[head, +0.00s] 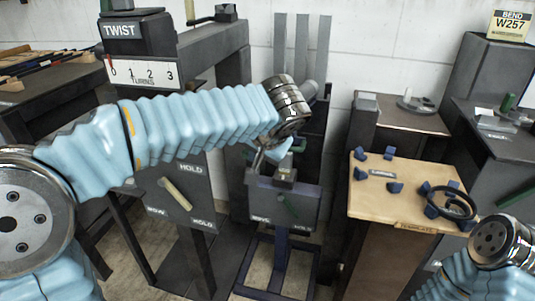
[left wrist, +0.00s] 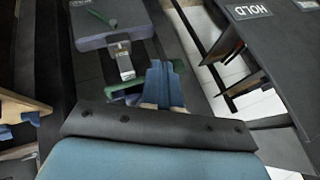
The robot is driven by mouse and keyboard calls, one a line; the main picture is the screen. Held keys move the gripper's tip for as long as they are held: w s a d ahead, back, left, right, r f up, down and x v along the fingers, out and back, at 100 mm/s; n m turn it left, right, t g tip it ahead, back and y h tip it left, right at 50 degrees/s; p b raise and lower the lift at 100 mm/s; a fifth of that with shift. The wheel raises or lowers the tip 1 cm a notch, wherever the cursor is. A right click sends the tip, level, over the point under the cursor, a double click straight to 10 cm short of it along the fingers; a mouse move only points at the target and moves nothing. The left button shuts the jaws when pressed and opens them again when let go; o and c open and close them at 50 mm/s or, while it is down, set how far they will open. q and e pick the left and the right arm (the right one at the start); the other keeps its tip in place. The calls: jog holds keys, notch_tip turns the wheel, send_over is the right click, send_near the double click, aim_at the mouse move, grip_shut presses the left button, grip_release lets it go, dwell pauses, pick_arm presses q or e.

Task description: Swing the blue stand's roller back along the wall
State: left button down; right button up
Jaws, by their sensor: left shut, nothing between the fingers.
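The blue stand (head: 277,263) stands on the floor in the middle of the head view, with a dark grey box (head: 262,203) on top. A green lever (head: 289,206) is on the box's front; it also shows in the left wrist view (left wrist: 101,18). A small metal post (left wrist: 124,62) rises at the box's edge, beside a green bar (left wrist: 130,97). My left gripper (head: 273,152) is shut and empty, just above the box; its blue fingers (left wrist: 160,85) are close to the post and bar. Contact cannot be told. I cannot clearly pick out the roller. My right gripper is out of view.
A dark stand with a HOLD panel (head: 172,200) is at the left, close to my left arm. A wooden template table (head: 405,205) with blue blocks and a black ring (head: 472,201) is at the right. Tall grey slats (head: 302,45) stand against the white wall.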

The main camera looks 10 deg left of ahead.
pick_arm(q)
jog(key=shift+a, duration=0.1)
jog(key=w+a, duration=0.3)
jog(key=a, duration=0.5)
jog(key=shift+a+b, duration=0.25)
jog(key=shift+b, duration=0.05)
